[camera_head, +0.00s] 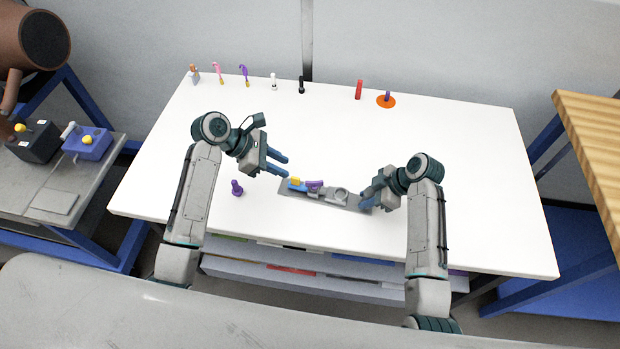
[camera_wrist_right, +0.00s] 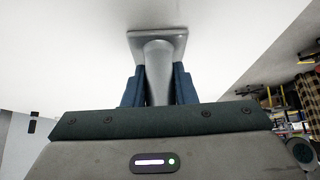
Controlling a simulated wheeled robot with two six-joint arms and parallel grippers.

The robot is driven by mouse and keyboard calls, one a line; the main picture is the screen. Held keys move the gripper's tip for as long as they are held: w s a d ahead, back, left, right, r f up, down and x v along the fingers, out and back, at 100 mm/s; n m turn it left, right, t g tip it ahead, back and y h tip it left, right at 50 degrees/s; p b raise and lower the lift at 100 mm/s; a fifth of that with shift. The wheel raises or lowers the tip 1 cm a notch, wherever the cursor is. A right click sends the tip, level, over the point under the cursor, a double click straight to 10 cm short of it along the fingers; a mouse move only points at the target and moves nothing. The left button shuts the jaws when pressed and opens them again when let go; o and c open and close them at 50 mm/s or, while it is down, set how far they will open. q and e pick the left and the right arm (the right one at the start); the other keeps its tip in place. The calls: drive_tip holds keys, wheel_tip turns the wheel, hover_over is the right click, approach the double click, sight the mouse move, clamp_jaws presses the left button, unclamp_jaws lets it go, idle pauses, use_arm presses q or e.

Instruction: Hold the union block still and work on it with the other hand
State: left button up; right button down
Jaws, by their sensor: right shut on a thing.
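The union block seems to be the long grey piece (camera_head: 325,197) near the front middle of the white table in the head view. My right gripper (camera_head: 368,199) is at the block's right end. In the right wrist view its fingers close on a grey post with a square plate (camera_wrist_right: 158,44), apparently part of the block. My left gripper (camera_head: 280,164) is empty, fingers apart, just above and left of the block.
A purple piece (camera_head: 237,188) stands at the table's left front. Several small parts line the back edge, including a red cylinder (camera_head: 359,89) and an orange disc (camera_head: 386,101) with a purple peg.

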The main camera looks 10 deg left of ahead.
sight(313, 181)
use_arm(q)
drive_tip(key=x, duration=1.1)
drive_tip(key=shift+c, duration=0.2)
clamp_jaws()
